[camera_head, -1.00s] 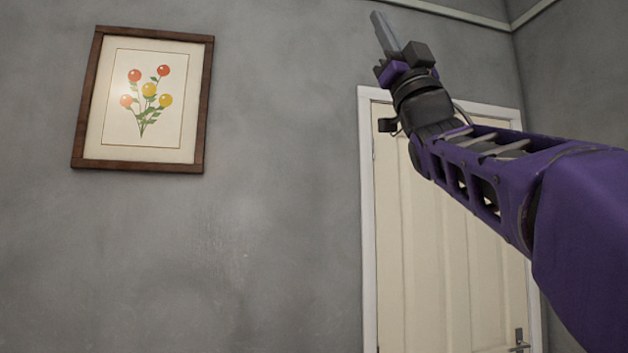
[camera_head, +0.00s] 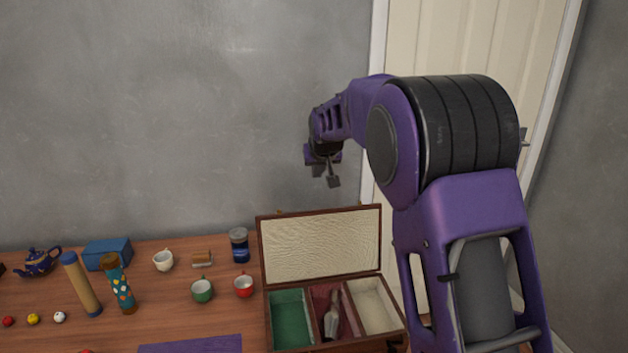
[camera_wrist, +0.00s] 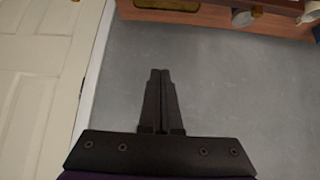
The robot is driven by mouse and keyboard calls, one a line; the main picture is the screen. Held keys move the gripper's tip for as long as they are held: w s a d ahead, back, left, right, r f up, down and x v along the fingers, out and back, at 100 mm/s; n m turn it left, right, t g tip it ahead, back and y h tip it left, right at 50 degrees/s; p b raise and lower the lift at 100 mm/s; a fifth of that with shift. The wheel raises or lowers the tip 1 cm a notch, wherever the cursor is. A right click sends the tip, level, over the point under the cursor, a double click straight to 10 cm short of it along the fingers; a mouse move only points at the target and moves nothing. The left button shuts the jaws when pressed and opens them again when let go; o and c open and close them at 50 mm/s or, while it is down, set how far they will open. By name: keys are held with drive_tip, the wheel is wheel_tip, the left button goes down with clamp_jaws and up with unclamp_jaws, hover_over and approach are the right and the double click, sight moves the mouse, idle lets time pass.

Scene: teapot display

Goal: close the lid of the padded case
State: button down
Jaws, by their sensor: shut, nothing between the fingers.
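The padded case (camera_head: 273,293) stands on the wooden table with its lid (camera_head: 320,245) raised upright at the back, the cream padded inside facing me. Its tray has a green compartment, a red one holding a metal-bladed tool (camera_head: 331,318), and a cream one. My gripper (camera_head: 333,182) is in the air above and behind the lid, apart from it. The wrist view shows its two fingers (camera_wrist: 160,72) together with nothing between them. The case cannot be made out for sure in the wrist view.
A door (camera_head: 460,40) is behind my arm.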

drive_tip(key=shift+g, duration=0.7)
drive_tip(key=shift+w+a+f, duration=0.1)
drive_tip(key=shift+a+f, duration=0.05)
drive_tip(key=shift+f, duration=2.65)
drive_tip(key=shift+a+f, duration=0.1)
drive_tip(key=shift+f, duration=2.7)
